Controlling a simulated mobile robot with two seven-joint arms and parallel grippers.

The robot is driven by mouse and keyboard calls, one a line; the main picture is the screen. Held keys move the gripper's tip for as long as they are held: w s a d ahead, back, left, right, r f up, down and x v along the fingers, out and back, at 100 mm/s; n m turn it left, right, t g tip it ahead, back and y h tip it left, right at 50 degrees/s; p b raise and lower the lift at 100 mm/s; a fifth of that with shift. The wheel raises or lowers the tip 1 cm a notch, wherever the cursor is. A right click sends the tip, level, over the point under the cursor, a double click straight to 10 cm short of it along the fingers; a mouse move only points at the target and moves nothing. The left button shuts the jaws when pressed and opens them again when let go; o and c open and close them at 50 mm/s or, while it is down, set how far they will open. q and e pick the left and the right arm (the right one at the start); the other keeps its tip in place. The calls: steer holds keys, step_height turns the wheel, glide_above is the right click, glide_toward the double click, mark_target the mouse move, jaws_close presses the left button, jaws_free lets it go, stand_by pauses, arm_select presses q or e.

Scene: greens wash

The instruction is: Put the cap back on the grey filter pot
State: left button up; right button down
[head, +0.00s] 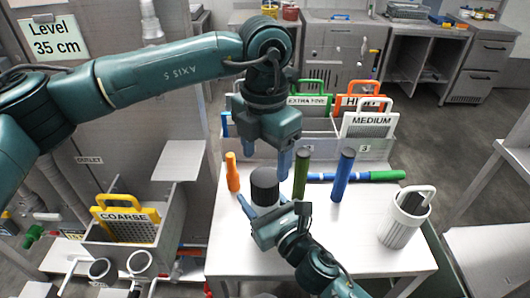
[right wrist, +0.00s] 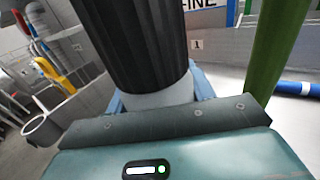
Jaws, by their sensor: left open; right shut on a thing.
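In the right wrist view the dark ribbed part (right wrist: 130,45) sits above the white lower part (right wrist: 160,95). My right gripper (head: 264,207) is shut on that white part, with blue fingers at both sides. My left gripper (head: 290,163) is open and points down, above and slightly right of the cylinder, apparently empty. A light grey ribbed pot (head: 398,231) with a white handle stands at the table's right.
On the white table (head: 330,255) stand an orange bottle (head: 232,173), a green stick (head: 301,174) close by and a blue stick (head: 343,175). A blue-green stick (head: 385,176) lies behind. Labelled plates stand in a rack (head: 375,149) at the back.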

mark_target(265, 177)
arm_select(q)
steer(key=shift+f, duration=0.1)
stand_by(0.3)
steer(key=shift+f, duration=3.9)
steer(key=shift+c, duration=0.3)
steer(key=c, duration=0.9)
steer(key=o, duration=1.1)
steer(key=shift+o, duration=0.2)
steer(key=shift+r, duration=0.1)
step_height(265, 177, up, 12)
steer(key=shift+f, duration=0.1)
